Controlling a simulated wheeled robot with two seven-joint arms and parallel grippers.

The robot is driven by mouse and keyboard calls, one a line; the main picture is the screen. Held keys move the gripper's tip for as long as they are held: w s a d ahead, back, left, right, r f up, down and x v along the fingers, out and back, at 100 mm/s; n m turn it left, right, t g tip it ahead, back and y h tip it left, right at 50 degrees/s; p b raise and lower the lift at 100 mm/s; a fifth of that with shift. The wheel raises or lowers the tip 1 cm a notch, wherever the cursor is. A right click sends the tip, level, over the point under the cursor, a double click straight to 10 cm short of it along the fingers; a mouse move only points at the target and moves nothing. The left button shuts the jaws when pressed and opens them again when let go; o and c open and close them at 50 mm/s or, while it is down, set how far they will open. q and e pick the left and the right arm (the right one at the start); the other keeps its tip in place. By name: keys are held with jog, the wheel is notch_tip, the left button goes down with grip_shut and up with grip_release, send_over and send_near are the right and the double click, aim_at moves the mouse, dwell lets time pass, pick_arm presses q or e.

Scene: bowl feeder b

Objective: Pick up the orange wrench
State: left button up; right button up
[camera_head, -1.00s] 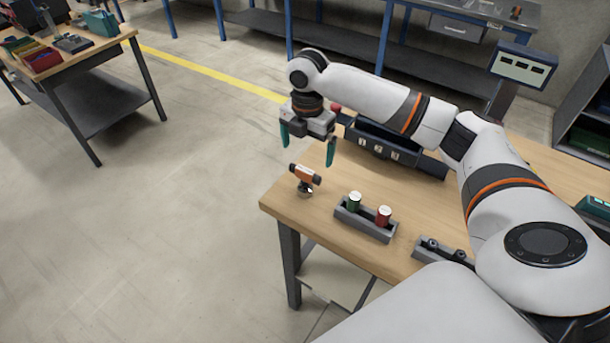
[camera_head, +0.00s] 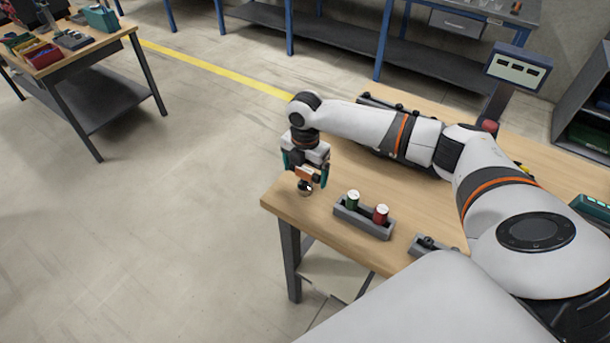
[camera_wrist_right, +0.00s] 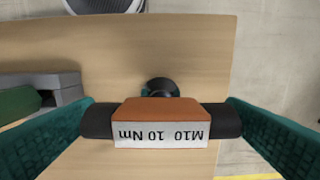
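The orange wrench (camera_head: 308,172) is a short tool with an orange body and dark ends, held up on a small dark stand (camera_head: 305,187) near the table's left corner. The right wrist view shows its orange top (camera_wrist_right: 158,108) and a white label reading "M10 10 Nm", upside down. My right gripper (camera_head: 305,175) points down over the wrench. Its teal fingers are open, one beyond each dark end of the tool. In the right wrist view, the fingers look very close to these ends; contact cannot be told. My left gripper is not in view.
A grey holder (camera_head: 363,220) with a green (camera_head: 353,199) and a red cylinder (camera_head: 381,214) stands right of the wrench on the wooden table (camera_head: 300,215). Another grey holder (camera_head: 432,246) stands nearer my arm. A post-mounted display box (camera_head: 519,67) stands at the back.

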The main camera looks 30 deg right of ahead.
jog(key=c, duration=1)
jog(key=shift+o, duration=0.2)
jog(key=shift+r, duration=0.1)
